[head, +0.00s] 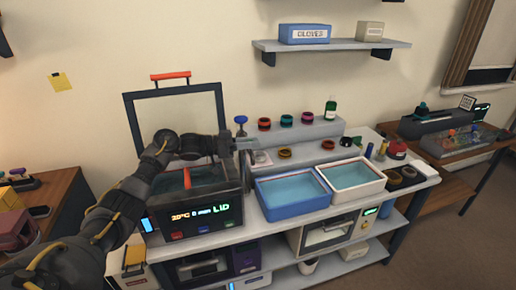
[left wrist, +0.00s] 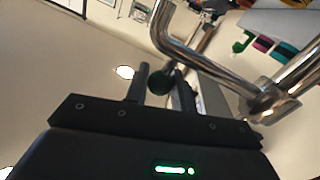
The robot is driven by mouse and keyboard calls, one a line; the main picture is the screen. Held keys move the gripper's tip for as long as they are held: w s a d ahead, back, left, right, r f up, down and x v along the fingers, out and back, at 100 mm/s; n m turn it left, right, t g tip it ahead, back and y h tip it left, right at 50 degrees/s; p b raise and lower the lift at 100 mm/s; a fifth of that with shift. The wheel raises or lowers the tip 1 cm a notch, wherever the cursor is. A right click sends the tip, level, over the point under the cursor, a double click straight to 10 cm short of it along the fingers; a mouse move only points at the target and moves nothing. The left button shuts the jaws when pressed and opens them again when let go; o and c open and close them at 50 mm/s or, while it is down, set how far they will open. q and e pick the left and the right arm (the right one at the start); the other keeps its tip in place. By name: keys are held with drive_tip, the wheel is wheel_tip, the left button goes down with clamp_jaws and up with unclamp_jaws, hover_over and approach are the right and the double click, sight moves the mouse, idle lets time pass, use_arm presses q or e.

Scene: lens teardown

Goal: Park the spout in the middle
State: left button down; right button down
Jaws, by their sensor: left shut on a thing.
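The chrome spout (left wrist: 205,65) is a bent pipe crossing the upper part of the left wrist view, meeting a second pipe at a joint. A dark round knob (left wrist: 160,82) sits between the fingers of my left gripper (left wrist: 163,88), and the gripper is shut on it. In the head view my left gripper (head: 228,147) is beside the tap with a blue top (head: 240,119), behind the tubs. The spout's end is hard to make out there. My right gripper is not in view.
A blue tub (head: 303,208) and a white tub (head: 362,191), both with water, stand side by side right of the tap. A cleaner (head: 190,222) with its lid (head: 180,118) raised stands left, under my arm. Coloured rings and a green bottle (head: 330,110) stand behind.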

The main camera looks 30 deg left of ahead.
use_arm(q)
drive_tip(key=shift+s+a, duration=0.1)
idle(0.5)
drive_tip(key=c, duration=1.2)
unclamp_jaws()
drive_tip(key=b+v, duration=0.4)
drive_tip(key=v, duration=0.7)
drive_tip(key=shift+w, duration=0.2)
